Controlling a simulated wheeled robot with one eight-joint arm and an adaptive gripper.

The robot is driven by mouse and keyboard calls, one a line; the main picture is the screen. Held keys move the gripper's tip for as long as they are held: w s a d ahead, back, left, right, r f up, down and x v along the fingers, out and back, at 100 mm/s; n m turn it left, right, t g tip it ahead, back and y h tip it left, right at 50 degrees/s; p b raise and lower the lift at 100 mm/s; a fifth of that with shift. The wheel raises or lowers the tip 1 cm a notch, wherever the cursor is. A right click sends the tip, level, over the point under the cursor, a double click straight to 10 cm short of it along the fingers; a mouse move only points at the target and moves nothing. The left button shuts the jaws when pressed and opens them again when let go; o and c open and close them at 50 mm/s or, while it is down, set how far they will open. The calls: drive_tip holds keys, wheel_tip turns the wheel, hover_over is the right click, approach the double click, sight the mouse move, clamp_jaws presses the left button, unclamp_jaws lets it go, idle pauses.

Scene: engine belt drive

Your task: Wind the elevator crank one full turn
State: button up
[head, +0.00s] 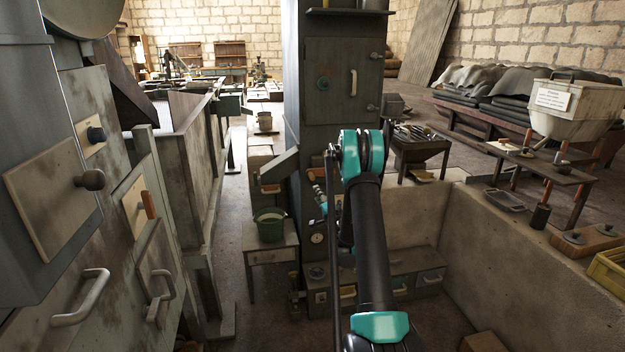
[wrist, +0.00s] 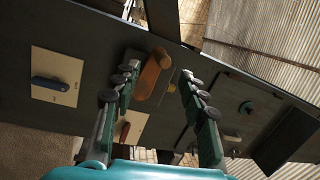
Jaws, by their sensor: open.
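In the wrist view my gripper (wrist: 163,76) is open, with its two dark green fingers spread apart. An orange-brown wooden grip (wrist: 152,76), which looks like the crank's handle, shows between the fingers, nearer the left one. No finger clearly closes on it, and I cannot tell its depth relative to the fingertips. It stands against a dark panel (wrist: 95,40). In the head view the tall dark elevator column (head: 305,60) is ahead, and my arm hides the crank and my gripper there.
A pale plate with a dark handle (wrist: 48,88) is left of the fingers in the wrist view. In the head view a green bucket (head: 270,228) stands on a small table left of the column. Cabinets with handles (head: 80,298) line the left; a low wall (head: 520,250) is right.

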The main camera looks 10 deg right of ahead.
sight(313, 178)
drive_tip(key=s+r+n+g+h, duration=0.1)
drive_tip(key=s+r+n+h, duration=0.3)
drive_tip(key=n, duration=0.9)
drive_tip(key=shift+y, duration=0.7)
drive_tip(key=w, duration=1.1)
drive_tip(key=w+f, duration=0.1)
drive_tip(key=w, duration=0.4)
drive_tip(key=shift+w+a, duration=0.1)
drive_tip(key=shift+w, duration=0.3)
drive_tip(key=shift+c, duration=0.4)
clamp_jaws()
